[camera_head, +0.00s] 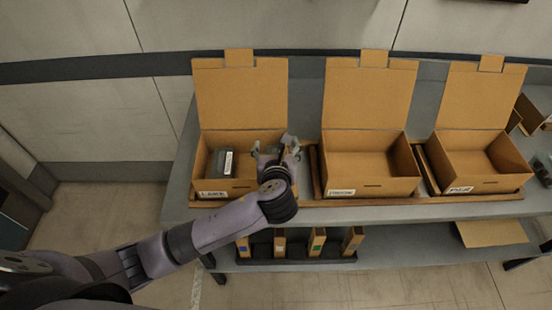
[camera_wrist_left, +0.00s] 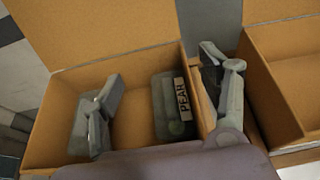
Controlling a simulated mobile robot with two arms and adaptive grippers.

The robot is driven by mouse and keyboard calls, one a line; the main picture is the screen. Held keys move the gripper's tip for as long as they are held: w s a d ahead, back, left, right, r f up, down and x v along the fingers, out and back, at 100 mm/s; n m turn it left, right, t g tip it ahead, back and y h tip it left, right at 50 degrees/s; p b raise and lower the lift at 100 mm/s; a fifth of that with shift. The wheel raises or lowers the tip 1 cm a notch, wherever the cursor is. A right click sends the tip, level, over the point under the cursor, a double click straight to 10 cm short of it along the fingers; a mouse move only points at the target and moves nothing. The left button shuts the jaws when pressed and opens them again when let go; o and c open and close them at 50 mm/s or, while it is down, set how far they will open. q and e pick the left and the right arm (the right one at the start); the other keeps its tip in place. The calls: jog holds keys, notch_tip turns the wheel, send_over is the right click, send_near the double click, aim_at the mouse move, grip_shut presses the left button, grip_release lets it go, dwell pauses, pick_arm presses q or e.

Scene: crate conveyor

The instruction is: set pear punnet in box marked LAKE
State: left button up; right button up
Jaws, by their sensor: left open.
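The pear punnet (camera_head: 217,163) is a dark grey tray with a white label, sitting inside the left box marked LAKE (camera_head: 226,194). In the left wrist view the punnet (camera_wrist_left: 166,118) shows its PEAR label and rests on the floor of the open cardboard box (camera_wrist_left: 50,145), near its right wall. My left gripper (camera_head: 273,149) is over the right side of this box. Its fingers are spread wide and hold nothing; in the wrist view the gripper (camera_wrist_left: 160,75) has one finger on each side of the punnet, apart from it. My right gripper is out of view.
Two more open boxes stand to the right, a middle one (camera_head: 372,186) and a right one (camera_head: 473,184), each with a front label and looking empty. The grey bench (camera_head: 350,214) carries them. A lower shelf (camera_head: 400,250) holds several upright cardboard pieces and a flat sheet (camera_head: 492,233).

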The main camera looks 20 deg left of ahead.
pick_arm(q)
jog(key=v, duration=0.7)
jog(key=shift+s+b, duration=0.2)
jog(key=shift+b, duration=0.1)
